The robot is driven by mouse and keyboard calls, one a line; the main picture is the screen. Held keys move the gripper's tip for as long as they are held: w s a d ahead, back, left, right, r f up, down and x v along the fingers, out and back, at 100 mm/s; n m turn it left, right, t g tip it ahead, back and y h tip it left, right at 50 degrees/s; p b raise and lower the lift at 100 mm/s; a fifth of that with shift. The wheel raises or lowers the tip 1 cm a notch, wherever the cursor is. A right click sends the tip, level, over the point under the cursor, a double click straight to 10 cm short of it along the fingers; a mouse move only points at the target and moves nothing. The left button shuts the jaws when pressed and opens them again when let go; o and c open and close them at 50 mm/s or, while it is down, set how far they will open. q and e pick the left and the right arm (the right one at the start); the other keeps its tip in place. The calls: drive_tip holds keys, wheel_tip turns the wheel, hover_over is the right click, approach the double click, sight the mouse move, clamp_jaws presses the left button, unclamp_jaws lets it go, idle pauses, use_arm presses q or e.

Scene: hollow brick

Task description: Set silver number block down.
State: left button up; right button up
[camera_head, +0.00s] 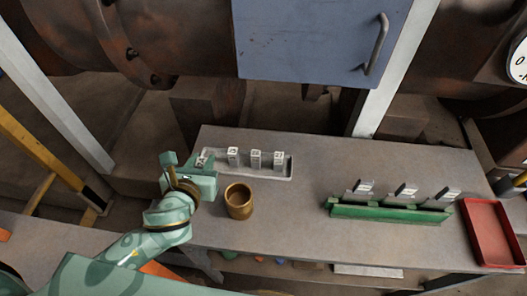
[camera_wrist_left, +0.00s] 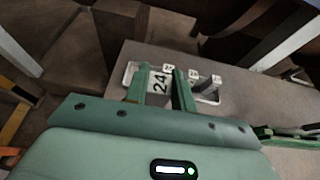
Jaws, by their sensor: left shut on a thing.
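My left gripper (camera_head: 193,165) is shut on a silver number block (camera_head: 201,160) at the left end of a pale tray (camera_head: 270,174). In the left wrist view the block (camera_wrist_left: 158,81) shows the number 24 between the two green fingers. Whether its base touches the tray is hidden. My right gripper does not show in either view.
A brass cup (camera_head: 238,201) stands just in front of the tray. A green rack (camera_head: 390,211) with upright pieces and a red tray (camera_head: 493,232) are at the right. A blue-grey door panel (camera_head: 310,40) hangs behind the table. The table's middle (camera_head: 310,215) is clear.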

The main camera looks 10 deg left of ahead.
sight(234, 158)
use_arm(q)
drive_tip(key=shift+d+r, duration=0.1)
drive_tip(key=shift+r, duration=0.05)
drive_tip(key=shift+w, duration=0.25)
drive_tip(key=w+a+f+b, duration=0.1)
drive_tip(key=w+f+b, duration=0.1)
drive_tip(key=w+f, duration=0.2)
drive_tip(key=w+a+f+b, duration=0.2)
drive_tip(key=w+f, duration=0.2)
drive_tip(key=f, duration=0.1)
drive_tip(key=w+a+f+b, duration=0.1)
drive_tip(key=w+f+b, duration=0.2)
drive_tip(key=w+f, duration=0.1)
drive_tip(key=shift+w+a+f, duration=0.15)
drive_tip(key=shift+w+a, duration=0.1)
drive_tip(key=shift+w, duration=0.05)
drive_tip(key=shift+r, duration=0.2)
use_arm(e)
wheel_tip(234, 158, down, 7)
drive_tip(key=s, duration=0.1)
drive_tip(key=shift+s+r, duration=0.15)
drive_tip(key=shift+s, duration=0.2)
